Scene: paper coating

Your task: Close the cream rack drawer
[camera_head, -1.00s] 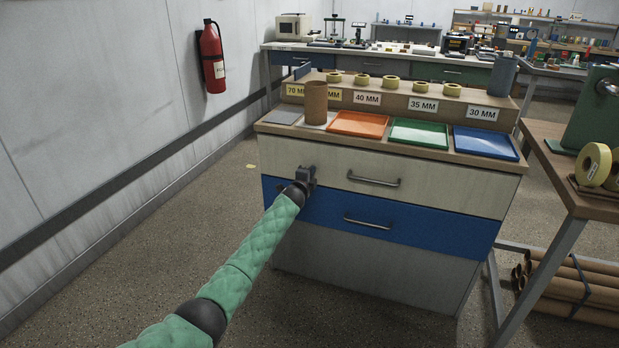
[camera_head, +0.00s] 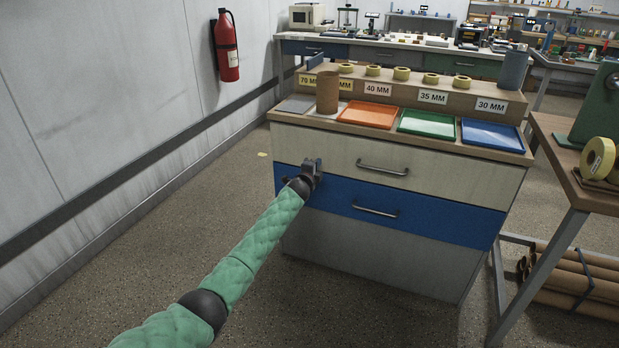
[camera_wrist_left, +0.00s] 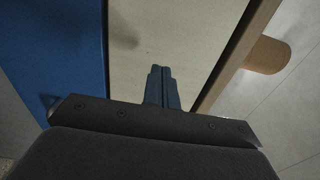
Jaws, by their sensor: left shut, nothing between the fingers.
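The cream rack drawer (camera_head: 440,178) is the top drawer of the cabinet, with a dark bar handle (camera_head: 382,168). Its front looks about flush with the blue drawer (camera_head: 430,219) below it. My left gripper (camera_head: 316,164) is at the left part of the cream front, left of the handle. In the left wrist view the gripper (camera_wrist_left: 160,72) is shut and empty, with its fingertips pointing at the cream front (camera_wrist_left: 170,30). I cannot tell whether they touch it. My right gripper is not in view.
On the cabinet top stand a brown cardboard tube (camera_head: 327,92), an orange tray (camera_head: 368,115), a green tray (camera_head: 428,124) and a blue tray (camera_head: 491,134). A wooden-topped table (camera_head: 570,170) stands close on the right.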

